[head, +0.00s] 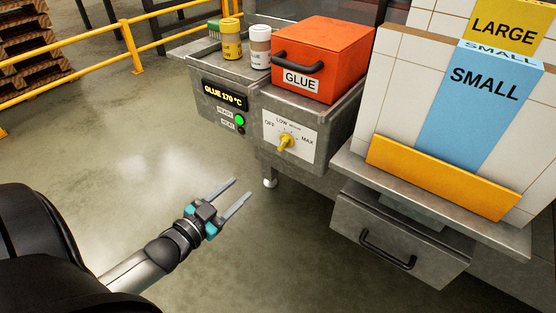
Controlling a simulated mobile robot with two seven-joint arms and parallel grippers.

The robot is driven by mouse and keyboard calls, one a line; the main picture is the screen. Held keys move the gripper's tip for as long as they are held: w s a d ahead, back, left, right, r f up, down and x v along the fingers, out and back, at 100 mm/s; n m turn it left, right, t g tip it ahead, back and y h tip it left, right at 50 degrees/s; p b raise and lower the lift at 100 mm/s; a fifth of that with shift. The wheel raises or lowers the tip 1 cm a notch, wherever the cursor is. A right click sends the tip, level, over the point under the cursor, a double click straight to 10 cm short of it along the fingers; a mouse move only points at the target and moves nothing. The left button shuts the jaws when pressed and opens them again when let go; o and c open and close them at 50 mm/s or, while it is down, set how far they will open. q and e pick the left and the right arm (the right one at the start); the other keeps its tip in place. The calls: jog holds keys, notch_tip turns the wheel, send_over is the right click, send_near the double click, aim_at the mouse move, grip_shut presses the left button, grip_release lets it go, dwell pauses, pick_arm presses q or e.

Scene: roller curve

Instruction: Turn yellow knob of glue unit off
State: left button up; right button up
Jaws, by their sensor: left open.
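The glue unit (252,122) is a grey metal box with a red-orange lidded tank (330,48) labelled GLUE on top. Its yellow knob (285,141) sits on a white dial plate (304,146) marked OFF, LOW and MAX. The exact mark that the knob points to is hard to tell. A display (225,95) reads GLUE 170 °C, and a green lamp (239,120) is lit below it. My left gripper (239,194) is open and empty, in the air below and left of the knob, apart from the unit. My right gripper is not in view.
A yellow bottle (231,45), a white bottle (260,50) and a green brush (214,30) stand on the unit. A yellow railing (133,47) runs behind. The floor before the unit is clear.

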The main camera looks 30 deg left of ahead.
pick_arm(q)
notch_tip(320, 180, up, 3)
jog(key=d+t, duration=0.1)
jog(key=h+b, duration=0.1)
jog(key=b, duration=0.4)
send_near(282, 144)
jog(key=shift+m, duration=0.4)
jog(key=w, duration=0.6)
jog(key=shift+w+d+f, duration=0.15)
jog(key=shift+w+d, duration=0.1)
jog(key=shift+w+b, duration=0.55)
jog(key=shift+w, duration=0.55)
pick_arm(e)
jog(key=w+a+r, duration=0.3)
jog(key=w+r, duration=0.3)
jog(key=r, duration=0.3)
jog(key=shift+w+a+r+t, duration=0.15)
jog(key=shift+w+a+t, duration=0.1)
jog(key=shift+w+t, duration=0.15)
pick_arm(q)
jog(key=shift+c, duration=0.2)
jog(key=shift+d, duration=0.1)
grip_shut()
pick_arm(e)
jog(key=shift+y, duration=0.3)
